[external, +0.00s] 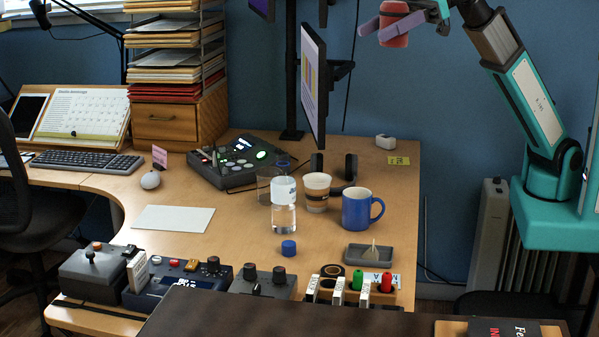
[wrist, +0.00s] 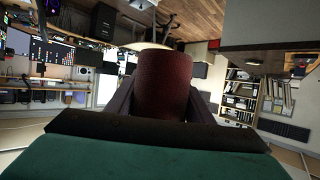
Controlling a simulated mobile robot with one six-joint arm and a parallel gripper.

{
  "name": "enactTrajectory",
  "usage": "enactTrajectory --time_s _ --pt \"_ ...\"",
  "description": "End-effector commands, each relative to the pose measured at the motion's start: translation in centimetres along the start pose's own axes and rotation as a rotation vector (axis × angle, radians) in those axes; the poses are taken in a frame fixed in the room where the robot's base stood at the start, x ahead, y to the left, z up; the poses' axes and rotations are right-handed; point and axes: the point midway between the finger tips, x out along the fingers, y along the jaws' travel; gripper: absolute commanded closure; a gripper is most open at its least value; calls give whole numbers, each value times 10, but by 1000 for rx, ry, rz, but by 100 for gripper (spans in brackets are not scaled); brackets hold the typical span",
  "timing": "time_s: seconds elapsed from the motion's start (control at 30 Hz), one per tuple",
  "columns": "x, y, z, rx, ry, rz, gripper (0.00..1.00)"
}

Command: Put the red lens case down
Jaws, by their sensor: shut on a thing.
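The red lens case (external: 393,27) is a small red cylinder, held high in the air above the right side of the desk in the external view. My gripper (external: 385,24) is shut on it, with its purple-grey fingers on either side. In the wrist view the red lens case (wrist: 164,84) stands large and dark red between the two dark fingers of my gripper (wrist: 160,100). Nothing supports it from below. The desk (external: 345,228) is well beneath it.
A monitor (external: 313,85) stands left of my gripper. Bare desk surrounds a white sheet (external: 173,218).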

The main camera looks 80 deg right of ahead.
Motion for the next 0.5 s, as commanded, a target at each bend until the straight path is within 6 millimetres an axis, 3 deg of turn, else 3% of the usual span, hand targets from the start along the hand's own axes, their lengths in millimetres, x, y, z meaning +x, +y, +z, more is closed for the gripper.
enactTrajectory --time_s 0.27,0.5 --pt "8 12 12 1 1 -2 83" --pt "28 44 44 -4 -2 -14 83"
